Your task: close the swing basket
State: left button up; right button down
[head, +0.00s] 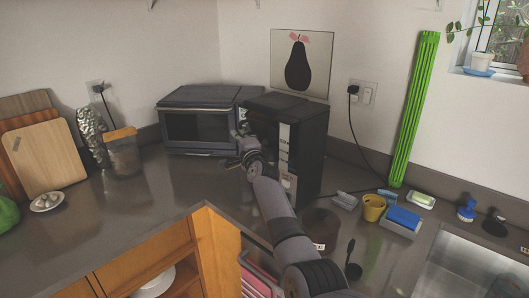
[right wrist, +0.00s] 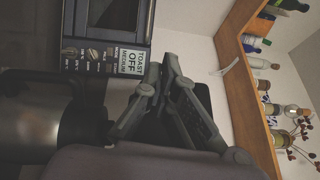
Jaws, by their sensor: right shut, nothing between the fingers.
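The black coffee machine (head: 316,140) stands on the counter, with a pale control strip down its front edge. Its swing basket cannot be made out clearly in the head view; my right arm and gripper cover part of the machine's front. My right gripper (head: 242,131) is at the machine's upper left front, shut with nothing in it. In the right wrist view the closed fingers (right wrist: 160,90) point up toward the toaster oven. A dark rounded body (right wrist: 38,110) fills the left there; I cannot tell whether it is the basket. My left gripper is out of view.
A toaster oven (head: 205,122) stands left of the coffee machine. Cutting boards (head: 46,158) and a jar (head: 124,155) are farther left. A yellow cup (head: 373,208), blue sponge (head: 403,217) and sink (head: 465,262) are right. The counter's left middle is clear.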

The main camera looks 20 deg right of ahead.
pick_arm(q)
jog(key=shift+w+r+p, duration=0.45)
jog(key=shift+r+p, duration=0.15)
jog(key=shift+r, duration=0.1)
pick_arm(e)
jog(key=shift+w+d+m+h, duration=0.25)
jog(key=shift+w+h, duration=0.15)
jog(key=shift+h, duration=0.1)
jog(key=shift+w+d+m+h, duration=0.15)
jog(key=shift+w+m+h, duration=0.15)
jog(key=shift+h, duration=0.2)
jog(key=shift+w, duration=0.1)
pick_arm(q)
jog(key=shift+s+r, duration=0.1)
pick_arm(e)
jog(key=shift+f, duration=0.1)
